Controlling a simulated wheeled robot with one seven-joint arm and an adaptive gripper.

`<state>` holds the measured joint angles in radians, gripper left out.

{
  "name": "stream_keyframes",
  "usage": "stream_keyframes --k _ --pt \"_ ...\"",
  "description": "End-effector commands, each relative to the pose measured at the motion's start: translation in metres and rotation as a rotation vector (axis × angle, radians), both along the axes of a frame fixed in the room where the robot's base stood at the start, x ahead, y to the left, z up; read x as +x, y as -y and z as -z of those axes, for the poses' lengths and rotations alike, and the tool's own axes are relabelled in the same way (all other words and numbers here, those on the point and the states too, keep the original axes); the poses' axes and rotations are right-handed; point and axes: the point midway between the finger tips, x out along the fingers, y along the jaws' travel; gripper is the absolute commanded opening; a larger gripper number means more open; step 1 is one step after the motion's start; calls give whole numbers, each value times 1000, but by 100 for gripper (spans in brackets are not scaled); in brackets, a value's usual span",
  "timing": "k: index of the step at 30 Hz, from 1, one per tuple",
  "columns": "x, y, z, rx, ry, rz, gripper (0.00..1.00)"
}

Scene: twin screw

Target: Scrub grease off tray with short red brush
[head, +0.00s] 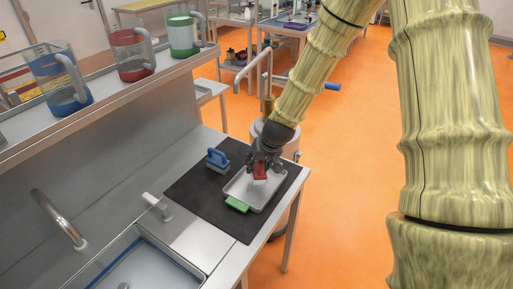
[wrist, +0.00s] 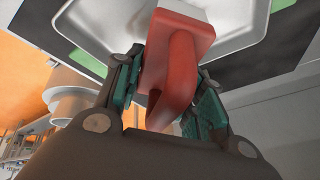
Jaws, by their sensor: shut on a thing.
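My gripper (head: 262,163) is shut on the short red brush (head: 260,172), which it holds over the tray. In the wrist view the red handle (wrist: 176,60) sits between the two finger pads of my gripper (wrist: 168,85), with the pale bristles (wrist: 190,6) beyond it. The grey metal tray (head: 240,186) lies on a dark mat. The tray also fills the top of the wrist view (wrist: 95,20). The brush appears inside the tray's rim; I cannot tell whether the bristles touch the tray floor. No grease can be made out.
A blue-handled brush (head: 217,160) stands on the black mat (head: 196,187) left of the tray. A green pad (head: 237,204) is at the tray's near edge. A sink (head: 140,262) with a tap (head: 60,220) lies at the lower left. Jugs, one red (head: 132,55), stand on a shelf above.

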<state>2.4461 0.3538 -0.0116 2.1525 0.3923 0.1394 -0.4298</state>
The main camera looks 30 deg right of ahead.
Motion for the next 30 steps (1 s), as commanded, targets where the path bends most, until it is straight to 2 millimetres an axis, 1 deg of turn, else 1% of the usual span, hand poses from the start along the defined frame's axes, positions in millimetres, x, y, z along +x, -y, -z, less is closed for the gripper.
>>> stream_keyframes --k 1,14,17,30 --pt "1 -1 -9 0 1 -2 9" --pt "2 -4 -46 0 1 -7 9" --pt "2 -5 -49 0 1 -8 9" --pt "2 -4 -48 0 1 -7 9"
